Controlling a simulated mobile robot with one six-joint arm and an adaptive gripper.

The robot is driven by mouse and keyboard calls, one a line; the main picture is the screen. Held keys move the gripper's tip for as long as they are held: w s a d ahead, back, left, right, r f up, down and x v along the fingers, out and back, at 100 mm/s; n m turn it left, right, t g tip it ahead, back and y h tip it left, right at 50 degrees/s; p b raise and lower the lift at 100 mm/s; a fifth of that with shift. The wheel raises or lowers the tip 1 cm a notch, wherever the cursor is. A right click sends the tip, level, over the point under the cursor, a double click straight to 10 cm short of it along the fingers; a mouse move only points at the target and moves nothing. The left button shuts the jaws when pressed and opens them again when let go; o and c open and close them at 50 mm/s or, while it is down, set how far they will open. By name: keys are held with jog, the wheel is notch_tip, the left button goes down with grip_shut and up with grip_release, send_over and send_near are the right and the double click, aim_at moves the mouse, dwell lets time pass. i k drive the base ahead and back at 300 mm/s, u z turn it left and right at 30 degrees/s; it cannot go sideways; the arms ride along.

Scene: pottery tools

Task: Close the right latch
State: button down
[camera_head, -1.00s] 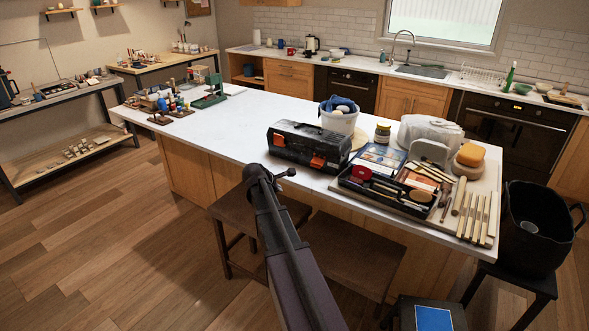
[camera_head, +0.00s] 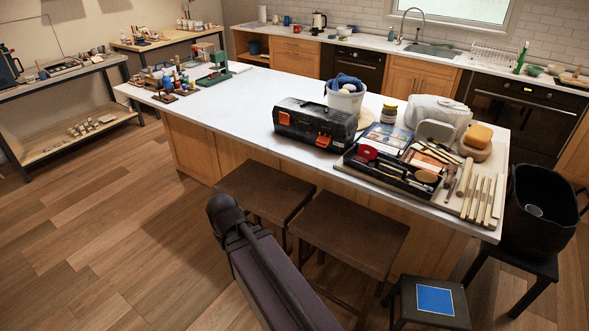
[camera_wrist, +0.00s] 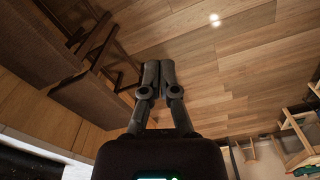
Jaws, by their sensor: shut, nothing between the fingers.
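A black toolbox (camera_head: 300,112) sits on the white island, near its front edge, with its lid down. Its front has two orange latches, a left latch (camera_head: 284,118) and a right latch (camera_head: 323,141). The right latch is unobstructed, but it is too small to tell whether it is fastened. My gripper (camera_wrist: 158,68) is shut and empty in the wrist view, with the floor behind it. In the head view my arm hangs in front of the stools, well away from the toolbox, and the gripper is hidden. The toolbox does not show clearly in the wrist view.
Two brown stools (camera_head: 350,232) stand against the island front below the toolbox. A tray of pottery tools (camera_head: 392,185) lies right of the toolbox, and a white bucket (camera_head: 345,98) stands behind it. The wooden floor (camera_head: 110,235) at left is open.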

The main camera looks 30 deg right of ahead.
aim_at(323, 141)
jog(key=k, duration=0.65)
jog(key=z, duration=0.4)
jog(key=i, duration=0.65)
jog(key=z, duration=0.55)
jog(key=i, duration=0.6)
jog(key=z, duration=0.1)
